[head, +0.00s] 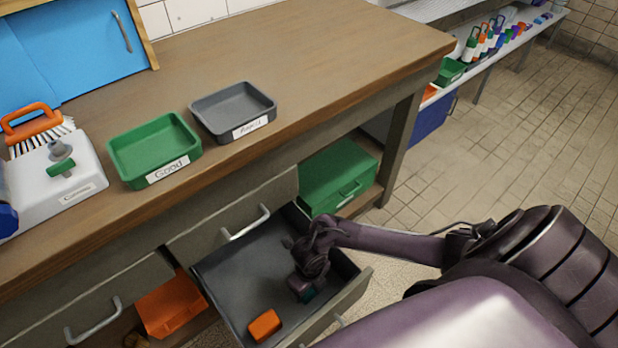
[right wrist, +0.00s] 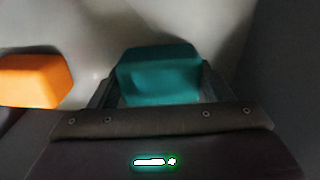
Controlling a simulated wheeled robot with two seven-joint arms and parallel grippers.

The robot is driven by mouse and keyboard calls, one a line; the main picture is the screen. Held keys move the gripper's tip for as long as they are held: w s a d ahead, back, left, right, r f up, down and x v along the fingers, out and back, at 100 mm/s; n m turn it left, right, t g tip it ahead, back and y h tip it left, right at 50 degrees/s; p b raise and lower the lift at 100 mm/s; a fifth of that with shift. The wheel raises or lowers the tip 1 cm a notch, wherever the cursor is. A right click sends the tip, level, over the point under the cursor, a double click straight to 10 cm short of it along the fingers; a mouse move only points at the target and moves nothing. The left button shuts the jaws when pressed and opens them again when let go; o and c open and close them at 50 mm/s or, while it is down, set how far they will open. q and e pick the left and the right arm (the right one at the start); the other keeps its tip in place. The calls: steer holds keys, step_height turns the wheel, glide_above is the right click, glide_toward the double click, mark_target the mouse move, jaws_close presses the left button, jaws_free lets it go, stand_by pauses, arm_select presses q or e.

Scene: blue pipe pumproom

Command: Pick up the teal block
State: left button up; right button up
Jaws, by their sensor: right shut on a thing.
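The teal block (right wrist: 158,75) sits between the fingers of my right gripper (right wrist: 158,92) in the right wrist view, and the gripper is shut on it. In the head view my right gripper (head: 306,290) is down inside the open drawer (head: 228,272), and only a small dark teal part of the block (head: 309,296) shows beneath it. Whether the block still touches the drawer floor is not clear. My left gripper is not in view.
An orange block (head: 265,325) lies in the same drawer, left of my right gripper. The drawer walls surround the gripper. A green tray (head: 116,160) and a grey tray (head: 204,126) stand on the bench above. A green box (head: 325,185) sits on the shelf below.

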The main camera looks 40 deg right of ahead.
steer(key=shift+c, duration=0.7)
steer(key=shift+r, duration=0.1)
